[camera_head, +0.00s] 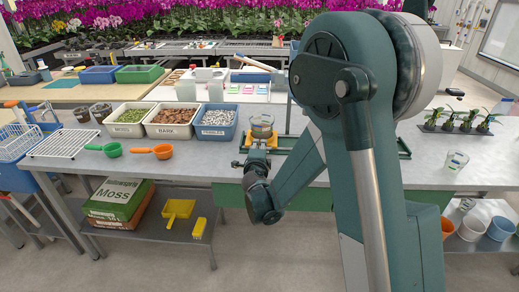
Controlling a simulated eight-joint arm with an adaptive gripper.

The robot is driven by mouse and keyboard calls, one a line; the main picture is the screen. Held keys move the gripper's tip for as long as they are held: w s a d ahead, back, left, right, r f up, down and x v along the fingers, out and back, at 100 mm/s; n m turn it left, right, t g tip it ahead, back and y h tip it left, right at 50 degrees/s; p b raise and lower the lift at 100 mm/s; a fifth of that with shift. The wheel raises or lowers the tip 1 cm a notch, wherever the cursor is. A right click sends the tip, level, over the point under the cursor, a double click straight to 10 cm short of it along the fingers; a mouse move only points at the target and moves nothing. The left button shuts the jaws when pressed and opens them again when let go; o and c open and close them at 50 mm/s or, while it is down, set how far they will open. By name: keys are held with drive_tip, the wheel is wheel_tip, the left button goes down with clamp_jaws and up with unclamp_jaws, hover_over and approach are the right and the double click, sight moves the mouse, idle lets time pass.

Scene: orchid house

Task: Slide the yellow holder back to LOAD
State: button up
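The yellow holder (273,139) is at the left end of a dark green rail (404,147) on the grey bench. A clear cup with brownish contents (262,124) stands at the holder. My gripper (258,150) is at the near side of the holder, just below the cup in the picture. It looks close to the holder's front, but I cannot tell whether they touch. Its fingers are too small and partly hidden, so I cannot tell whether they are open or shut. My arm hides the middle of the rail. No LOAD marking is readable.
Bins of moss (130,117), bark (171,118) and pebbles (215,121) stand left of the holder. A green scoop (112,149) and an orange scoop (162,151) lie in front of them. Another clear cup (456,160) and potted seedlings (466,121) are at the right.

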drive_tip(key=shift+s, duration=0.1)
drive_tip(key=shift+v, duration=5.95)
drive_tip(key=shift+d+r, duration=0.3)
drive_tip(key=shift+d, duration=0.15)
drive_tip(key=s+d+r+n+g+h+p, duration=0.15)
drive_tip(key=s+d+r+n, duration=0.35)
drive_tip(key=d, duration=0.5)
drive_tip(key=s+d+r+n+g+h, duration=0.1)
drive_tip(key=s+d+r+n+g, duration=0.2)
drive_tip(key=s+d, duration=0.65)
drive_tip(key=s+d+n+g, duration=0.1)
drive_tip(key=s+d+n, duration=0.1)
drive_tip(key=s, duration=0.6)
drive_tip(key=s+d+r+n+g+y+p, duration=0.1)
drive_tip(key=s+d+n, duration=0.2)
drive_tip(key=s, duration=0.5)
drive_tip(key=s+d+r+n+g+y+p, duration=0.1)
drive_tip(key=s+d+n+g, duration=0.1)
drive_tip(key=s+n, duration=0.3)
drive_tip(key=shift+s+d, duration=0.45)
drive_tip(key=shift+s, duration=1.15)
